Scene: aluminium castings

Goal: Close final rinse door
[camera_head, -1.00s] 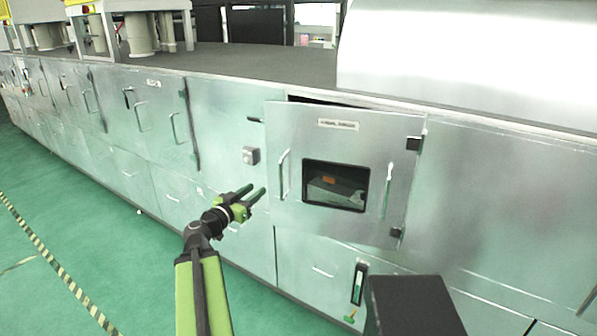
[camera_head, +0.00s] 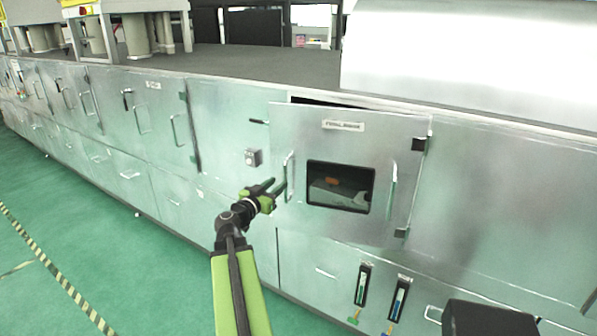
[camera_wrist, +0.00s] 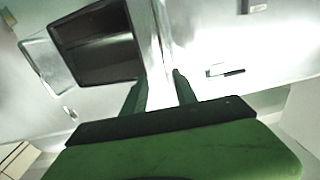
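The final rinse door (camera_head: 390,140) is a silvery panel with a label, a dark window (camera_head: 339,187) and dark hinges on its right side. It stands slightly ajar; a dark gap shows above its top edge. Its left handle (camera_head: 289,178) is an upright bar near the free edge. My gripper (camera_head: 278,187) is at this handle, with its fingertips beside or around it; I cannot tell which. In the wrist view my gripper (camera_wrist: 160,82) has its fingers apart. A bright strip appears between them, either handle or door edge. The window (camera_wrist: 97,45) shows at upper left.
The long metal cabinet row (camera_head: 230,130) runs to the left with more doors and handles. A second bar handle (camera_head: 392,190) is right of the window. Gauges (camera_head: 363,285) are mounted below the door. Green floor (camera_head: 90,240) is clear at left.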

